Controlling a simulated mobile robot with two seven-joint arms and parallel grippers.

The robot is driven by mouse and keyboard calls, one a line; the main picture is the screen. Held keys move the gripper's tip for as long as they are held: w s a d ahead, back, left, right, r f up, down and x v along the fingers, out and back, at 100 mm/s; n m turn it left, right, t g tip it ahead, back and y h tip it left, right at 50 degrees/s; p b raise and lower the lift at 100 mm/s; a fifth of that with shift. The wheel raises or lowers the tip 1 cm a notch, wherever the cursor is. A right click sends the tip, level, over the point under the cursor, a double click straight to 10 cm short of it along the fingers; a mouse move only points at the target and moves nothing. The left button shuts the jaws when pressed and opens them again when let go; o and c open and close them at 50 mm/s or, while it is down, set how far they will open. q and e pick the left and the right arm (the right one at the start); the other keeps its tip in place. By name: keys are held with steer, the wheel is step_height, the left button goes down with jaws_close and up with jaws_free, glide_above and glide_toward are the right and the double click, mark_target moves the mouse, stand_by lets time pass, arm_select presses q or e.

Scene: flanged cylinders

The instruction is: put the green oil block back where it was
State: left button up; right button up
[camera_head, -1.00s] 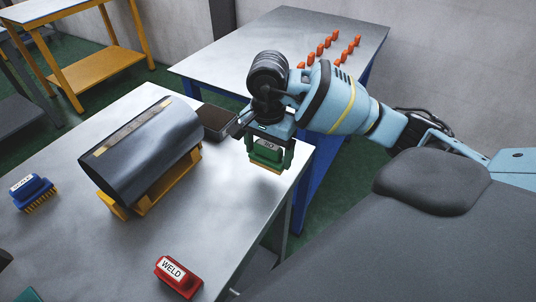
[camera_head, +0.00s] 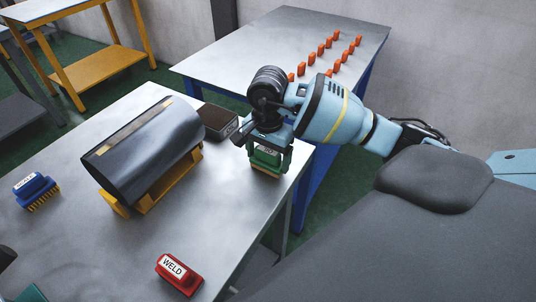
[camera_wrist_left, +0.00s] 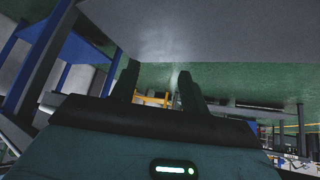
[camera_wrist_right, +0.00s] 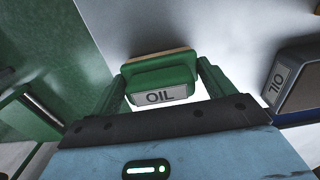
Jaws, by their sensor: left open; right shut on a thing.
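The green oil block (camera_head: 266,157) is upright in my right gripper (camera_head: 267,164), at the right edge of the near table. In the right wrist view the green block (camera_wrist_right: 160,78), labelled OIL, sits between the two fingers of the right gripper (camera_wrist_right: 160,82), with a tan underside strip. Its bottom is close to the tabletop; I cannot tell whether it touches. A dark grey box (camera_head: 219,122) stands left of it, apart; its OIL label shows in the right wrist view (camera_wrist_right: 300,85). My left gripper (camera_wrist_left: 158,85) is open and empty in the left wrist view.
A dark cylinder (camera_head: 145,150) lies on a yellow cradle left of the box. A red WELD block (camera_head: 178,274) and a blue labelled block (camera_head: 36,190) stand on the near table (camera_head: 110,250). A back table (camera_head: 275,35) holds several orange pieces. The near table's front middle is clear.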

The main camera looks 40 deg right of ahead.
mark_target(268, 151)
steer(key=shift+f, duration=0.2)
steer(key=o, duration=0.8)
steer(key=shift+r, duration=0.45)
step_height(268, 151, up, 11)
steer(key=shift+p, duration=0.35)
arm_select(q)
steer(key=shift+w+r, duration=0.35)
steer(key=shift+r, duration=0.1)
arm_select(e)
steer(key=shift+r, duration=0.3)
steer(key=shift+s+f, duration=0.1)
